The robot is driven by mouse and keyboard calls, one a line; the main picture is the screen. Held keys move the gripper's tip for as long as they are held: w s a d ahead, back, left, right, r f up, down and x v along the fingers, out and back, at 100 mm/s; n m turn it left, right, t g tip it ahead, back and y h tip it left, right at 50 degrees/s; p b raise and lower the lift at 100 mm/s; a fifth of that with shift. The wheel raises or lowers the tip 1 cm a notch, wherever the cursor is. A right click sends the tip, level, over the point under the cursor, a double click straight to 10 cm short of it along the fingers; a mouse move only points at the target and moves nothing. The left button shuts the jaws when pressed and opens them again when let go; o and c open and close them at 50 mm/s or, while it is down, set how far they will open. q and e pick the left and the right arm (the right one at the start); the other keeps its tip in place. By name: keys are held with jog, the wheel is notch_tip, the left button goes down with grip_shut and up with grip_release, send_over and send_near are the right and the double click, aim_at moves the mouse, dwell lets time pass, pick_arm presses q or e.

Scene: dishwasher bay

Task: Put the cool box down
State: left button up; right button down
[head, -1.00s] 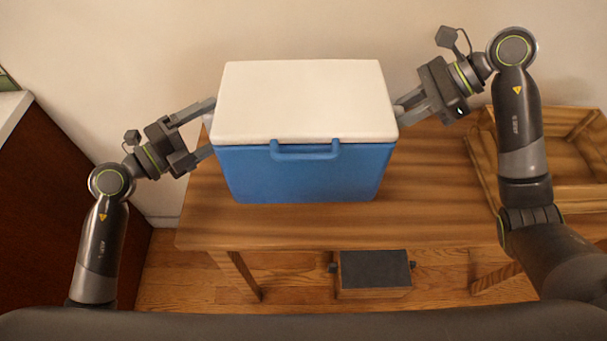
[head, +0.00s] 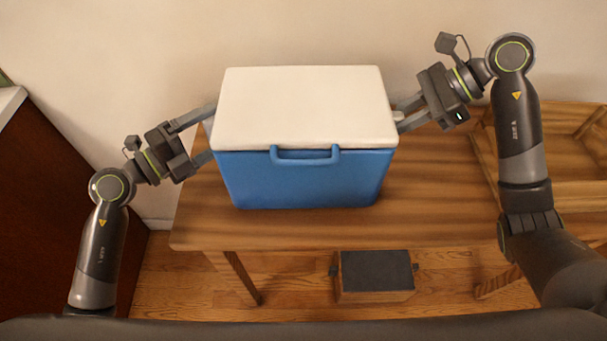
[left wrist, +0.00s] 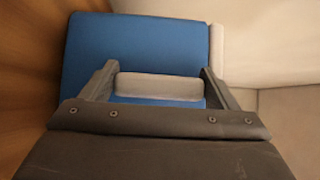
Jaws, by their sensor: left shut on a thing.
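The cool box (head: 304,178) is blue with a white lid (head: 304,105) and a blue front handle. It is upright in the middle of the head view, over the wooden table (head: 300,232). I cannot tell whether its base touches the tabletop. My left gripper (head: 213,132) is at the box's left side. In the left wrist view its fingers (left wrist: 160,85) are shut on the pale side handle (left wrist: 160,87). My right gripper (head: 400,118) is at the right side, fingertips at the handle there. Its grip is partly hidden by the box.
A wooden tray (head: 490,160) stands right of the cool box, beneath my right arm. A dark-topped wooden step (head: 375,272) is on the floor under the table's front edge. A brown cabinet (head: 60,190) is at the left. Bare tabletop shows in front of the box.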

pick_arm(q)
jog(key=shift+f+b, duration=0.7)
jog(key=shift+f, duration=0.05)
pick_arm(e)
jog(key=shift+f, duration=0.8)
pick_arm(q)
jog(key=o, duration=0.7)
pick_arm(e)
jog(key=c, duration=1.6)
grip_release()
pick_arm(q)
jog(key=o, duration=0.3)
pick_arm(e)
jog(key=o, duration=0.4)
jog(key=shift+c, duration=0.2)
pick_arm(q)
jog(key=shift+o, duration=0.2)
pick_arm(e)
jog(key=shift+r, duration=0.1)
pick_arm(q)
jog(key=v, duration=1.2)
pick_arm(e)
jog(key=v, duration=1.2)
jog(key=shift+s, duration=0.1)
pick_arm(q)
jog(key=shift+s, duration=0.15)
pick_arm(e)
jog(key=shift+s, duration=0.1)
